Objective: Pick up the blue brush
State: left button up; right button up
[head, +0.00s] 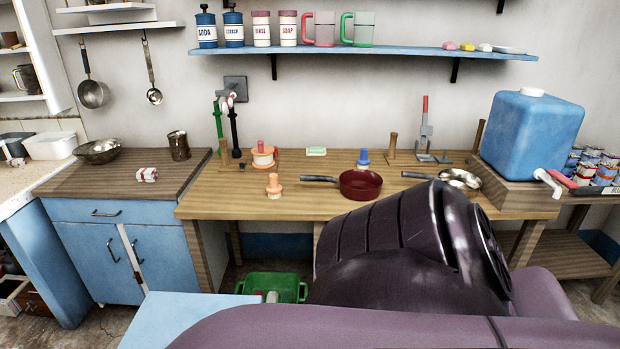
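The blue brush (363,156) stands upright near the back of the wooden worktop (330,208), right of centre. It has a blue knob-like handle and a pale lower part. It is just behind the dark red pan (361,184), which covers little or none of it. Neither of my grippers shows in the head view. A large dark arm link of mine fills the lower right foreground and hides the front right of the worktop.
An orange brush-like item (274,185) stands nearer the front. Upright rods (235,127) stand at the back left. A second pan (457,179) and a large blue container (530,132) are at the right. A blue shelf (365,53) hangs above. A green tub (286,287) sits low in front.

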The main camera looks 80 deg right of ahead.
aim_at(363, 161)
jog(key=z, duration=3.15)
